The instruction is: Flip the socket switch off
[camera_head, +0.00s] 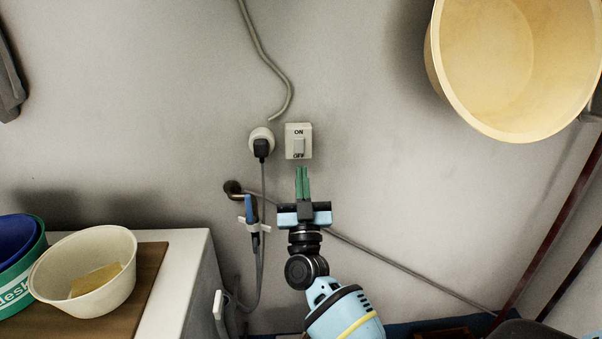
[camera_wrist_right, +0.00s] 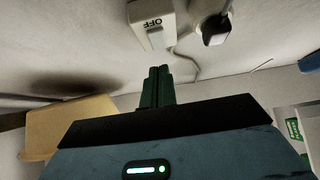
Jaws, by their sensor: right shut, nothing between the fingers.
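The socket switch (camera_head: 298,141) is a small white box on the grey wall, marked ON at the top and OFF at the bottom, with a rocker between. My right gripper (camera_head: 302,170) is shut and empty, its green fingers together just below the switch in the head view. I cannot tell which way the rocker is set. My left gripper is not in view.
A round socket with a black plug (camera_head: 261,148) sits left of the switch, its cable hanging down. A yellow basin (camera_head: 520,65) is at upper right. A white bowl (camera_head: 84,270) stands on a board at lower left. The wall around the switch is mostly clear.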

